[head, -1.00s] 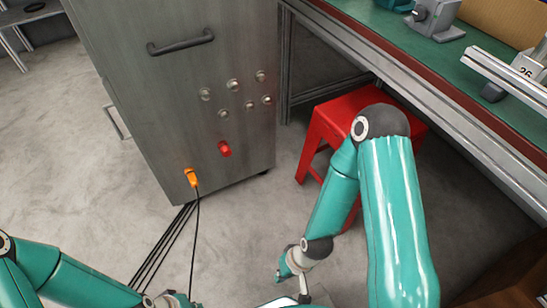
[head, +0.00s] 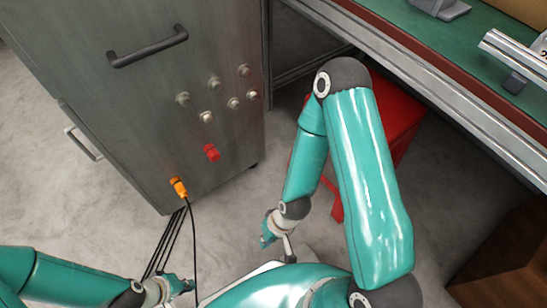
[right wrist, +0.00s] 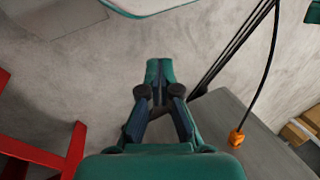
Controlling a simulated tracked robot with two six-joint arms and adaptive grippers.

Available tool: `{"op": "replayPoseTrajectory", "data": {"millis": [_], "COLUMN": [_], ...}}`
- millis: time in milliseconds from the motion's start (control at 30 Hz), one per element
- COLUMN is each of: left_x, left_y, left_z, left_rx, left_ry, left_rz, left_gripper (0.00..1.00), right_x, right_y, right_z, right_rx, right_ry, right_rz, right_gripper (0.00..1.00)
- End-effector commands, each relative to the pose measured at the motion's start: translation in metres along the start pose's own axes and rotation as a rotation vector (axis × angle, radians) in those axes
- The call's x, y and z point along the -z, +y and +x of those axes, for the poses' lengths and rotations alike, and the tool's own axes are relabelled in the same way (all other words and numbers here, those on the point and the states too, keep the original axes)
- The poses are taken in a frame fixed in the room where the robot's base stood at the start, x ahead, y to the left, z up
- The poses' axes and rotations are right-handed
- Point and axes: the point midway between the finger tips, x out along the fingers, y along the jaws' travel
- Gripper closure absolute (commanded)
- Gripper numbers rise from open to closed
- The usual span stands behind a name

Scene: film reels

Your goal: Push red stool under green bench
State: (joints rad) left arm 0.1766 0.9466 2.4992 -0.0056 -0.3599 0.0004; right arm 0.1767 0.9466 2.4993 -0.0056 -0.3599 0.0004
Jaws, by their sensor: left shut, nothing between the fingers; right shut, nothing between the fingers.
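The red stool (head: 402,112) stands at the front edge of the green bench (head: 390,14). Part of its seat lies below the bench edge in the head view; how far under cannot be told. My right arm hides much of the seat and legs. Red stool legs (right wrist: 72,150) show at the left of the right wrist view. My right gripper (head: 265,240) is shut and empty, low in front of the stool and to its left; its closed fingers also show in the right wrist view (right wrist: 160,70). My left gripper (head: 188,288) is shut and empty at the bottom left, away from the stool.
A grey metal cabinet (head: 140,100) with a handle and knobs stands left of the stool. An orange plug (head: 179,187) with a black cable is on it, and more cables run across the floor. A brown box-like object (head: 505,255) stands at right. Grey floor lies between.

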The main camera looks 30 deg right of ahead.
Motion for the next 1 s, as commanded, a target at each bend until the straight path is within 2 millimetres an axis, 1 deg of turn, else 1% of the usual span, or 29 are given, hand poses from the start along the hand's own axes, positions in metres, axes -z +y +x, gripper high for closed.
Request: {"op": "replayPoseTrajectory", "data": {"millis": [67, 167, 200, 267, 367, 467, 500, 567, 600, 667, 700, 767, 800, 900, 1000], "left_x": [0.000, 0.000, 0.000, 0.000, 0.000, 0.000, 0.000, 0.000, 0.000, 0.000, 0.000, 0.000, 0.000, 0.000, 0.000], "left_y": [0.000, 0.000, -0.001, -0.001, -0.002, -0.003, -0.003, -0.004, -0.004, -0.005, -0.005, -0.006, -0.006, -0.006, -0.007], "left_z": [0.000, 0.001, 0.002, 0.003, 0.005, 0.008, 0.009, 0.011, 0.012, 0.013, 0.014, 0.015, 0.016, 0.018, 0.018], "left_rx": [0.000, 0.000, 0.000, 0.000, 0.000, 0.000, 0.000, 0.000, 0.000, 0.000, 0.000, 0.000, 0.000, 0.000, 0.000], "left_ry": [0.000, 0.000, 0.000, 0.000, 0.001, 0.001, 0.001, 0.001, 0.001, 0.001, 0.001, 0.001, 0.001, 0.001, 0.001], "left_rz": [0.000, 0.000, 0.000, 0.000, 0.000, 0.000, 0.000, 0.000, 0.000, 0.000, 0.000, 0.000, 0.000, 0.000, 0.000], "left_gripper": [1.00, 1.00, 1.00, 1.00, 1.00, 1.00, 1.00, 1.00, 1.00, 1.00, 1.00, 1.00, 1.00, 1.00, 1.00], "right_x": [0.001, 0.006, 0.008, 0.013, 0.027, 0.048, 0.060, 0.085, 0.104, 0.138, 0.162, 0.198, 0.220, 0.265, 0.294], "right_y": [-0.001, -0.004, -0.010, -0.014, -0.012, 0.008, 0.021, 0.047, 0.065, 0.093, 0.110, 0.132, 0.142, 0.159, 0.165], "right_z": [0.001, 0.009, 0.017, 0.028, 0.054, 0.083, 0.094, 0.107, 0.114, 0.117, 0.116, 0.110, 0.102, 0.080, 0.059], "right_rx": [0.002, 0.016, 0.025, 0.039, 0.046, -0.002, -0.045, -0.137, -0.216, -0.355, -0.457, -0.615, -0.717, -0.944, -1.108], "right_ry": [-0.002, -0.022, -0.039, -0.072, -0.150, -0.254, -0.301, -0.374, -0.424, -0.499, -0.547, -0.615, -0.655, -0.738, -0.794], "right_rz": [-0.008, -0.063, -0.108, -0.198, -0.418, -0.707, -0.832, -1.014, -1.127, -1.275, -1.355, -1.448, -1.492, -1.550, -1.562], "right_gripper": [1.00, 1.00, 1.00, 1.00, 1.00, 1.00, 1.00, 1.00, 1.00, 1.00, 1.00, 1.00, 1.00, 1.00, 1.00]}}
